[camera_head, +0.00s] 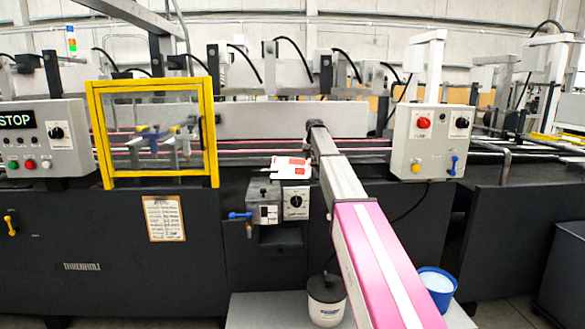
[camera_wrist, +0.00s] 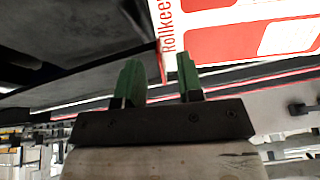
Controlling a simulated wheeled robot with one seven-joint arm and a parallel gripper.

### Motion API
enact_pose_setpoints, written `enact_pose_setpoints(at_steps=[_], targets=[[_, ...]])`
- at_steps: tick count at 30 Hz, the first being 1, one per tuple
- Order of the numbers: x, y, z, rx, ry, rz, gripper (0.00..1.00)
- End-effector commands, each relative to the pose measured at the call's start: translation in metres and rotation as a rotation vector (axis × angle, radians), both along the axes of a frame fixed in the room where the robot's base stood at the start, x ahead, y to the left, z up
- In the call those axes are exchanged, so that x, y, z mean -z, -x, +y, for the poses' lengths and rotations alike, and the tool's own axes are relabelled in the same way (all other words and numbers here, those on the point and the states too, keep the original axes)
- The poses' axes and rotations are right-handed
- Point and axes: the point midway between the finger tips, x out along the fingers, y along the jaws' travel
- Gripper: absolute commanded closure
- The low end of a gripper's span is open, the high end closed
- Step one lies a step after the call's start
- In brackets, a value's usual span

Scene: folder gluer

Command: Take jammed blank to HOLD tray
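The blank is a red and white printed carton (camera_head: 290,165) at the machine's front edge, above a small control box. In the wrist view the carton (camera_wrist: 240,35) fills the upper right, with "Rollkee" lettering on its side. My gripper (camera_wrist: 158,70) has two green fingers standing apart. A narrow edge of the carton shows between them, and its printed face runs behind the right finger. I cannot tell whether the fingers touch it. In the head view my arm reaches to the machine beside the carton, and the fingertips are not clear. No tray marked HOLD can be made out.
A yellow-framed guard (camera_head: 153,180) stands left of the carton. A control box with a red button (camera_head: 424,123) stands right of my arm. Below, a grey table (camera_head: 262,312) bears a white pot (camera_head: 326,305) and a blue tub (camera_head: 437,285).

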Motion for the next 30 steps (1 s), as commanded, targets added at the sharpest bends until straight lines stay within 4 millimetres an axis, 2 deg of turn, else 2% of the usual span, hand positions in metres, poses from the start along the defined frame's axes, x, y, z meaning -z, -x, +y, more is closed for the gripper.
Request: enact_pose_setpoints(at_steps=[1, 4, 11, 14, 15, 26, 30], targets=[[0.008, -0.004, 0.000, 0.000, 0.000, 0.001, 0.66], [0.017, -0.007, 0.000, 0.000, 0.000, 0.000, 0.66], [0.019, -0.008, 0.000, 0.000, 0.000, -0.001, 0.66], [0.019, -0.008, 0.000, 0.000, 0.000, -0.001, 0.95], [0.018, -0.008, 0.000, 0.000, 0.000, -0.001, 1.00], [0.018, -0.008, 0.000, 0.000, 0.000, -0.001, 1.00], [0.012, -0.008, 0.000, 0.000, 0.000, -0.001, 1.00]])
